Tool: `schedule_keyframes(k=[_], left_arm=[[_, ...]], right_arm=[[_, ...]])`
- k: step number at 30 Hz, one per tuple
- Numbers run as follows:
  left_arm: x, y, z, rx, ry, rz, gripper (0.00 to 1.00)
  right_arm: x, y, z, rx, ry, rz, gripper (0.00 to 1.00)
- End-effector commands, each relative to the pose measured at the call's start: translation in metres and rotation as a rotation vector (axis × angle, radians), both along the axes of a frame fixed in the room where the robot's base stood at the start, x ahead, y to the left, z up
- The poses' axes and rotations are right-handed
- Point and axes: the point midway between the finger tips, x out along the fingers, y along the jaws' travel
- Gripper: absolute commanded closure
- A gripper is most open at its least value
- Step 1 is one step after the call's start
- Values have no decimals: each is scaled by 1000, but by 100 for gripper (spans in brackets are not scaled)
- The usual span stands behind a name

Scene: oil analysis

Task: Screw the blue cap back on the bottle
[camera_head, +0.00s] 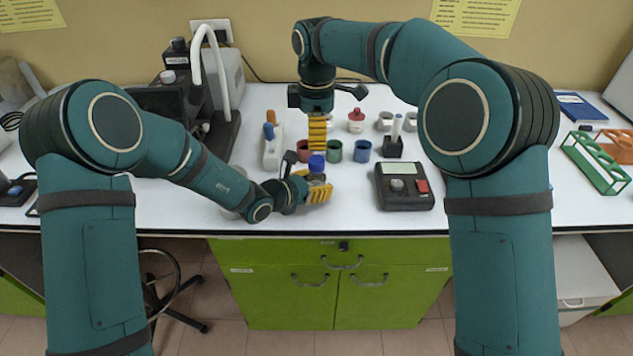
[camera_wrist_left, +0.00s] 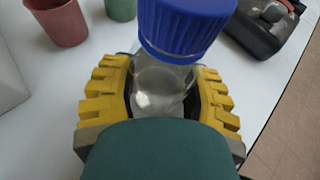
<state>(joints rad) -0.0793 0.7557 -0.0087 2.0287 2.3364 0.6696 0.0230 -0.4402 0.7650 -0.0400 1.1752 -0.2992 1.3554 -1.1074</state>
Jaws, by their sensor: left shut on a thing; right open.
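The clear bottle (camera_wrist_left: 160,88) is upright between the yellow fingers of my left gripper (camera_head: 318,190), which is shut on it; this grip also shows in the left wrist view (camera_wrist_left: 160,100). The blue cap (camera_head: 317,163) sits on top of the bottle's neck and also fills the top of the left wrist view (camera_wrist_left: 185,25). I cannot tell how tightly it is seated. My right gripper (camera_head: 317,146) points straight down, open, with its fingertips just above the cap. The right gripper does not show in the left wrist view.
Red (camera_head: 303,150), green (camera_head: 333,151) and blue (camera_head: 362,150) cups stand behind the bottle. A dark device (camera_head: 404,190) with a red button lies to the right. A white holder (camera_head: 272,158) stands at the left.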

Motion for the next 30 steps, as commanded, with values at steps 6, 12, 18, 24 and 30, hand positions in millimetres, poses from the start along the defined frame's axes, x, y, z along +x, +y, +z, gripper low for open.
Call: schedule_keyframes(k=[6, 12, 18, 24, 30], left_arm=[[0, 0, 0, 0, 0, 0, 100], [0, 0, 0, 0, 0, 0, 100], [0, 0, 0, 0, 0, 0, 100], [0, 0, 0, -1, -1, 0, 100], [0, 0, 0, -1, -1, 0, 100]], right_arm=[[0, 0, 0, -1, 0, 240, 35], [0, 1, 0, -1, 0, 522, 35], [0, 0, 0, -1, 0, 703, 35], [0, 0, 0, 0, 0, 755, 35], [0, 0, 0, 0, 0, 754, 35]])
